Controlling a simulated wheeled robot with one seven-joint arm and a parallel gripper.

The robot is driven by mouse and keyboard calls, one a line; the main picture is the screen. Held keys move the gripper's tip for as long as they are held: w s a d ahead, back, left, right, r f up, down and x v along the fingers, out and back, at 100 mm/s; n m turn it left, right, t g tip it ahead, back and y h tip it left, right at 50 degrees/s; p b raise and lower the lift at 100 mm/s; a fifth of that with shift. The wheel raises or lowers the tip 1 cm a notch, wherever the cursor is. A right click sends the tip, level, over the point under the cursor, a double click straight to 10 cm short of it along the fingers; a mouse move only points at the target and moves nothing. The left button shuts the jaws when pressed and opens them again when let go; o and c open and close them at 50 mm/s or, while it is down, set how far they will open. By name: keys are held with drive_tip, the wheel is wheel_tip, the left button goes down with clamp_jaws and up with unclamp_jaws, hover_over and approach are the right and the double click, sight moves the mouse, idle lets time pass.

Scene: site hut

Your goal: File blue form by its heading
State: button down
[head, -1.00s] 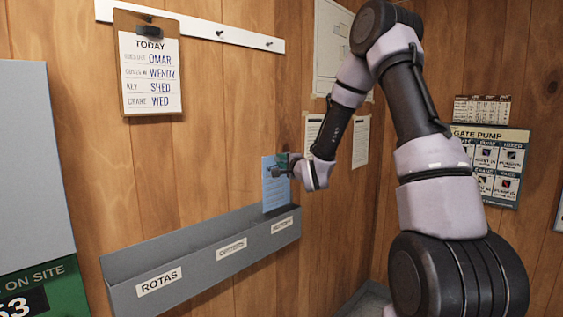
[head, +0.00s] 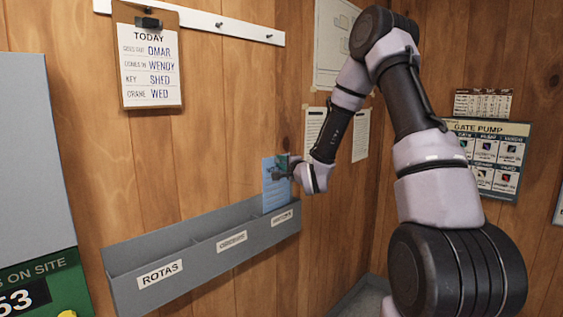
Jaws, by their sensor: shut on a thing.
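The blue form (head: 274,189) stands upright in the head view, at the right-hand compartment of the grey wall rack (head: 190,292). Its lower edge is hidden behind the rack's front, so it is at least partly inside that compartment. My gripper (head: 281,172) is shut on the form's upper right part. The rack has three labelled compartments. The left label (head: 160,273) reads ROTAS. The middle label (head: 231,241) and the right label (head: 282,217) are too small to read surely. The form's heading cannot be read.
A clipboard (head: 150,60) headed TODAY hangs from a white peg rail (head: 230,30) above the rack. A GATE PUMP poster (head: 490,155) is on the right wall. A green sign (head: 45,290) is at lower left. The left and middle compartments look empty.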

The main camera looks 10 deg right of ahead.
sight(277, 183)
drive_tip(key=shift+f, duration=0.1)
drive_tip(key=shift+f, duration=1.4)
drive_tip(key=shift+f, duration=0.1)
drive_tip(key=shift+f, duration=1.45)
drive_tip(key=shift+f, duration=0.1)
drive_tip(key=shift+f, duration=1.45)
drive_tip(key=c, duration=0.7)
unclamp_jaws()
